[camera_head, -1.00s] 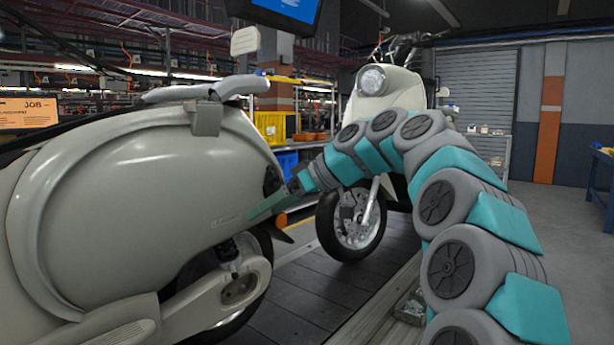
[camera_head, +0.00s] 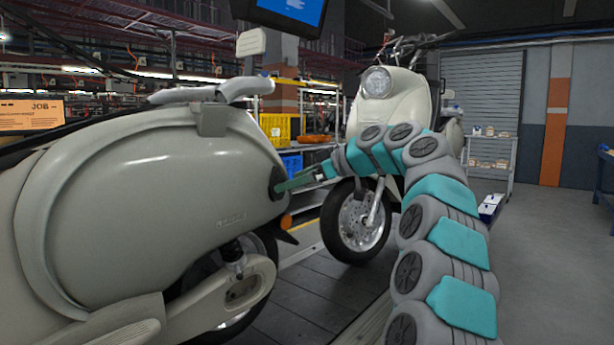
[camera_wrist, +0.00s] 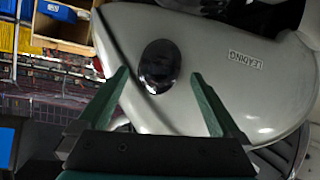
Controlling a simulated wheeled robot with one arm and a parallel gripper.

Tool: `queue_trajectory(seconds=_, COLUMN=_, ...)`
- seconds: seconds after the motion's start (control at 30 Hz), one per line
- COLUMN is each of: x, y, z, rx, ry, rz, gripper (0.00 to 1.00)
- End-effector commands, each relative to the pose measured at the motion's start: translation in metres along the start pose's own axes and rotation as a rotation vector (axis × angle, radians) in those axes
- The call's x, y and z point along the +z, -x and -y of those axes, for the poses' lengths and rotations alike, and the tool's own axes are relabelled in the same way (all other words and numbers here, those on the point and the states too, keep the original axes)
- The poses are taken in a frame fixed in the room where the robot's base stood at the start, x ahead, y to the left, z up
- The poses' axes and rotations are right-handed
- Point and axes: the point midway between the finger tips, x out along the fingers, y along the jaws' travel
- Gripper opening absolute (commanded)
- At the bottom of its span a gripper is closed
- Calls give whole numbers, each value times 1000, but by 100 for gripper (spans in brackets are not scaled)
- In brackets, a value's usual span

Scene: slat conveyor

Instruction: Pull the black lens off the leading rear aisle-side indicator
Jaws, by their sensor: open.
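My gripper (camera_wrist: 160,75) is open, with one green finger on each side of the lens in the wrist view. The lens shows between and slightly past the fingertips, and I see no grip on it.
An orange reflector (camera_head: 286,221) is just below the lens. A second scooter (camera_head: 400,105) stands close behind my arm on the slatted conveyor (camera_head: 300,290). Yellow (camera_head: 277,127) and blue bins are on racks at the back. Floor at the right is open.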

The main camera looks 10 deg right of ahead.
Motion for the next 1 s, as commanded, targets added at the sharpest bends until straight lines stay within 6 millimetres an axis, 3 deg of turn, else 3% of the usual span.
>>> queue_trajectory(seconds=0.2, x=0, y=-26, z=1, rx=-3, ry=-2, rz=2, gripper=100)
queue_trajectory(seconds=0.5, x=1, y=-29, z=0, rx=-2, ry=-2, rz=1, gripper=99)
queue_trajectory(seconds=1.0, x=1, y=-29, z=0, rx=-2, ry=-2, rz=2, gripper=43)
